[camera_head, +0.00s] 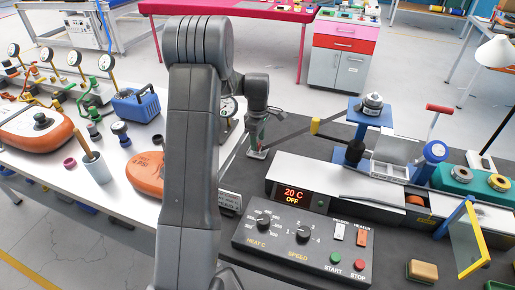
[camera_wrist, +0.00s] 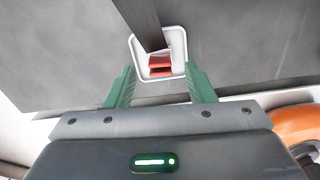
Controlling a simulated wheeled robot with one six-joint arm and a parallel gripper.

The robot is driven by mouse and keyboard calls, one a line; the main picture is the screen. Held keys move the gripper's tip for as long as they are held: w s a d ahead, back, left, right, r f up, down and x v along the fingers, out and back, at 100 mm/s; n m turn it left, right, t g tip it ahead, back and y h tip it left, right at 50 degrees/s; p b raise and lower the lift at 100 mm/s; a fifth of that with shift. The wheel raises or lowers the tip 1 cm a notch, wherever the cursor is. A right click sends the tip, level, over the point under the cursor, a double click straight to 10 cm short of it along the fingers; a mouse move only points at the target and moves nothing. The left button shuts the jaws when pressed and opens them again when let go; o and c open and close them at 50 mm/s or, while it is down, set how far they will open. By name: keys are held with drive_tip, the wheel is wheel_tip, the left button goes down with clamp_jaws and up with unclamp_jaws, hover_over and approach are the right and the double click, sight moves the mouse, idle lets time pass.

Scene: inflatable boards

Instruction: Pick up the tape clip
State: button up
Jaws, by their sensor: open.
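In the wrist view, what looks like the tape clip (camera_wrist: 160,66) is a small red piece inside a white rounded frame (camera_wrist: 175,42). A dark strip (camera_wrist: 140,18) runs into the frame from the top. My gripper (camera_wrist: 159,70) is open, with one green finger on each side of the frame's lower part. Nothing is gripped, and I cannot tell whether a finger touches the frame. In the head view my gripper (camera_head: 260,140) points down at the frame (camera_head: 257,154) on the dark bench top; the red piece is hard to make out there.
The dark strip (camera_head: 290,133) leads right to a yellow piece (camera_head: 315,126) near the machine. A control panel (camera_head: 300,245) stands in front. An orange inflatable board (camera_head: 146,172) lies left on the white table. Some dark bench top around the frame is bare.

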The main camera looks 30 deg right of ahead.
drive_tip(key=shift+f, duration=0.95)
clamp_jaws()
